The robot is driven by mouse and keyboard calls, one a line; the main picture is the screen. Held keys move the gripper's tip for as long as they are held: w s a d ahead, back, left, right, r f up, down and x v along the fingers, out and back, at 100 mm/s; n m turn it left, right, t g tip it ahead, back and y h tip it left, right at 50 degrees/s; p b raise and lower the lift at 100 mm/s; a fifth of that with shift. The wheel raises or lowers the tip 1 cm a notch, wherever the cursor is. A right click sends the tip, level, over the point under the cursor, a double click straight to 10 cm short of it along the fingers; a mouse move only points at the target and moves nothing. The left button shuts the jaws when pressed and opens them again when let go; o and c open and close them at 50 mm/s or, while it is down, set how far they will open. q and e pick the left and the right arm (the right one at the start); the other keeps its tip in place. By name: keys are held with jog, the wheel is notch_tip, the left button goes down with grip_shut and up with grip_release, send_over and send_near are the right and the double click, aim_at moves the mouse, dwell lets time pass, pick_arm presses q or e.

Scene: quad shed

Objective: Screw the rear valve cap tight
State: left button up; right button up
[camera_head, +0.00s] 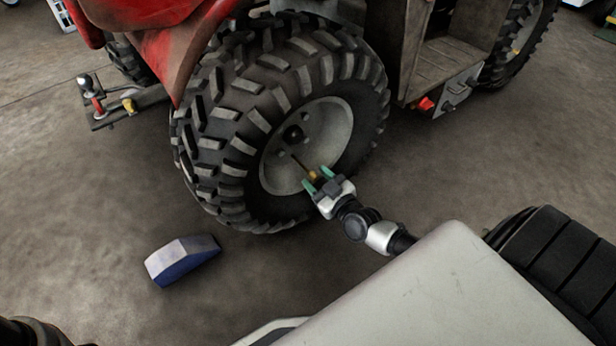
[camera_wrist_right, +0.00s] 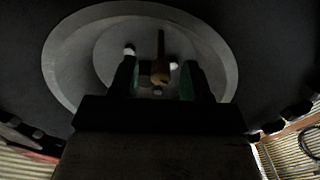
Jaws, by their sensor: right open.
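The rear wheel (camera_head: 225,110) of the red quad stands on the floor, with a pale grey rim (camera_head: 335,130). A small brass-coloured valve cap (camera_head: 313,176) with a thin stem shows at the lower part of the rim. My right gripper (camera_head: 319,181) has green finger pads and is open at the cap. In the right wrist view the cap (camera_wrist_right: 160,70) shows between the two open fingers (camera_wrist_right: 159,82), with a gap on each side. The cap's seat on the valve is too small to judge. My left gripper is not in view.
A blue and grey wedge-shaped block (camera_head: 183,262) lies on the floor left of the wheel. A tow hitch (camera_head: 112,104) sticks out behind the quad at the left. An open step compartment (camera_head: 440,65) is at the right of the wheel. The floor around the block is clear.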

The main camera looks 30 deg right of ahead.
aim_at(315, 178)
jog(key=shift+w+a+b, duration=0.2)
jog(key=shift+w+b, duration=0.45)
jog(key=shift+w, duration=1.3)
grip_shut()
